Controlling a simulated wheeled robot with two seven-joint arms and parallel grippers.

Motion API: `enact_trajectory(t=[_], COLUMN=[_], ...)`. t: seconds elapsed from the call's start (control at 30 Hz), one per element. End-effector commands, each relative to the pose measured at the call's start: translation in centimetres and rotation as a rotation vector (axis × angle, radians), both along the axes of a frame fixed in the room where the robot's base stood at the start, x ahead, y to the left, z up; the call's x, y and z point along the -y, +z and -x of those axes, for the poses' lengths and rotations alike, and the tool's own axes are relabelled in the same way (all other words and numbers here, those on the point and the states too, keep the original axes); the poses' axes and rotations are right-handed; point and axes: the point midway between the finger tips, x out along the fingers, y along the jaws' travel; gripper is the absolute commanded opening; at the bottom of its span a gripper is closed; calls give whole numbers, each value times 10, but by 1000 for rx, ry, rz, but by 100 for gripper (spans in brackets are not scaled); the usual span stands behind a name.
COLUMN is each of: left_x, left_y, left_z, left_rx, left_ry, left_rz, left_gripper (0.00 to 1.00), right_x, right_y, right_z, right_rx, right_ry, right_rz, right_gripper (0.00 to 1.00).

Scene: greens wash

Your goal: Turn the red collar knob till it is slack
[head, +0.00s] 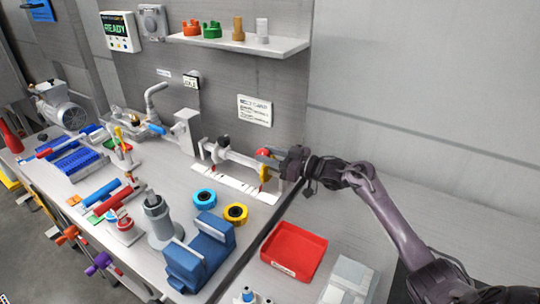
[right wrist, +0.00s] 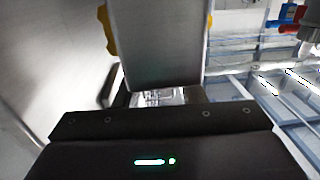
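The red collar knob (head: 262,154) sits at the right end of a horizontal silver shaft fixture (head: 235,157) by the back wall. A yellow part (head: 264,174) shows just below the knob. My right gripper (head: 268,156) is at the knob, reaching in from the right, and its fingers partly cover it. I cannot tell whether they press on it. In the right wrist view a large grey block fills the middle, with yellow edges (right wrist: 108,32) behind it; the red knob does not show there. My left gripper is not in view.
A white strip (head: 236,186) with red marks lies below the shaft. A blue vise (head: 200,255), blue ring (head: 204,197), yellow ring (head: 236,212) and red tray (head: 294,250) stand nearer. A shelf (head: 240,42) with colored knobs hangs above.

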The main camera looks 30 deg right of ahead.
Motion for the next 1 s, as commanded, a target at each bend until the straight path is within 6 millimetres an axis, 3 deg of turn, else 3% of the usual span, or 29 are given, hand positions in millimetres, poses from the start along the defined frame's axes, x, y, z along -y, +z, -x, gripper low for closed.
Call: enact_trajectory(t=[0.03,0.17,0.27,0.6,1.0], left_x=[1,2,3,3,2], left_y=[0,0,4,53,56], left_z=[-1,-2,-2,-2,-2], left_rx=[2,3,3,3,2], left_ry=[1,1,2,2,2], left_rz=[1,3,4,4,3], left_gripper=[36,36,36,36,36], right_x=[0,0,-1,-7,-6], right_y=[0,0,1,5,0], right_z=[0,0,0,3,3], right_rx=[0,0,0,-4,0], right_ry=[0,0,-7,-229,-316], right_rz=[0,0,0,-6,0], right_gripper=[29,13,14,14,14])
